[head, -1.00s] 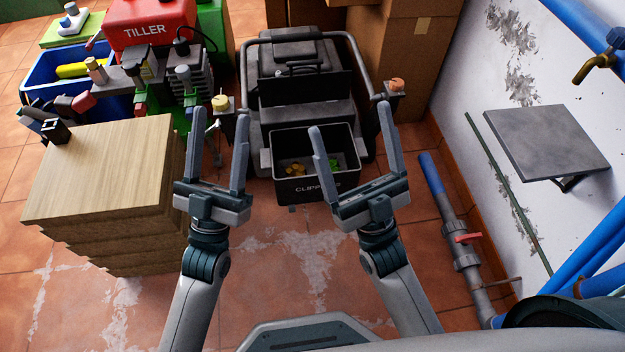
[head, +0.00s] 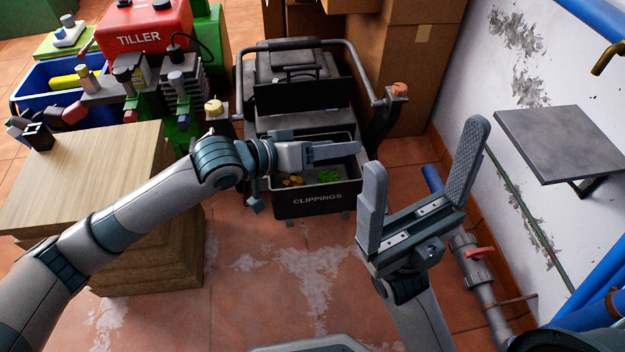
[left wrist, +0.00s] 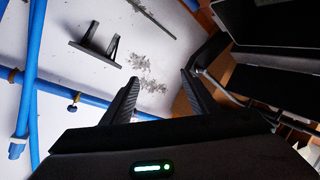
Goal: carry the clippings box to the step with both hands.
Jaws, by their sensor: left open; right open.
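The clippings box (head: 312,198) is dark, open-topped and marked CLIPPINGS. It stands at the front of a grey-black machine, with green and yellow bits inside. My left gripper (head: 335,150) is over the box's upper part, pointing right, and hides some of its rim; I cannot tell whether it touches. The left wrist view shows its two fingers (left wrist: 160,95) apart with nothing between them. My right gripper (head: 424,155) is open and empty, to the right of the box and nearer to me. A layered wooden block (head: 95,165), probably the step, stands at left.
The grey-black machine (head: 300,95) stands behind the box, with cardboard boxes (head: 410,75) beyond. A grey wall shelf (head: 560,143) and pipes (head: 470,260) are at right. A red TILLER machine (head: 145,30) and blue crate (head: 40,90) are at back left. The floor in front is clear.

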